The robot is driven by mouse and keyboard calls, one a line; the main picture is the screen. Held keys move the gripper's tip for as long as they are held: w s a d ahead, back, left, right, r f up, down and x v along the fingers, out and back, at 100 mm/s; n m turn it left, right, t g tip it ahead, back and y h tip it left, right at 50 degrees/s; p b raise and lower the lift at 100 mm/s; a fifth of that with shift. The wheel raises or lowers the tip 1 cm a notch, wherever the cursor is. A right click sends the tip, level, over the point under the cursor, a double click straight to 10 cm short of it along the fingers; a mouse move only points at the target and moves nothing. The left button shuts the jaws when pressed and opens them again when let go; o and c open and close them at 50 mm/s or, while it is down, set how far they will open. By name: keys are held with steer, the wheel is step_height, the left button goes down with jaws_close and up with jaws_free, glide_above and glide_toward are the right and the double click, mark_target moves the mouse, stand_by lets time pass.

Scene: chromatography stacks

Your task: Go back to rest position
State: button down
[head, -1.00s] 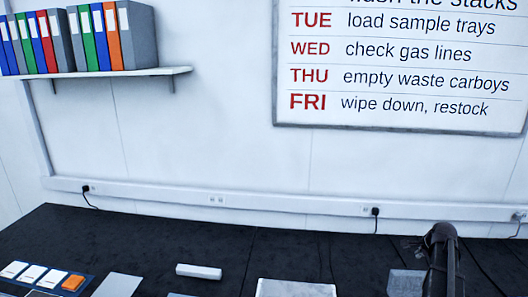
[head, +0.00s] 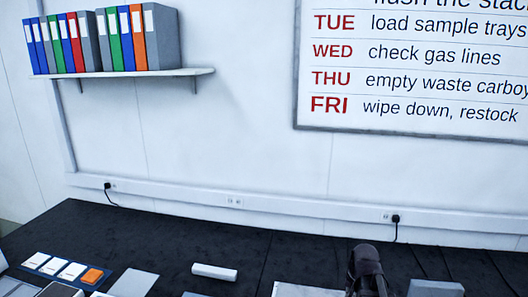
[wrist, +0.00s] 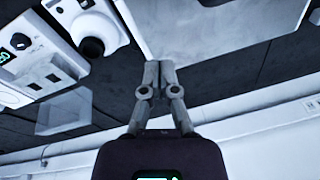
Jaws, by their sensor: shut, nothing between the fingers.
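My gripper (wrist: 158,72) shows in the wrist view with its two grey fingers together at the tips and nothing between them. It appears in front of a pale flat panel (wrist: 215,35) and the dark bench top, apart from them as far as I can tell. In the head view a dark part of my arm (head: 369,270) rises at the bottom edge, right of the middle. The fingers cannot be made out there.
White instruments (wrist: 35,50) are at the wrist view's upper left. On the black bench (head: 180,235) lie a blue tray (head: 48,277) with white and orange blocks and a white bar (head: 214,272). A binder shelf (head: 150,75) and whiteboard (head: 420,125) are on the wall.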

steer(key=s+a+n+g, duration=0.1)
steer(key=s+a+n, duration=0.4)
steer(key=s+a, duration=0.3)
steer(key=shift+s+a+f+n+g+h, duration=0.3)
steer(key=shift+a+f+n+g, duration=0.1)
steer(key=shift+a, duration=0.65)
steer(key=shift+w, duration=0.1)
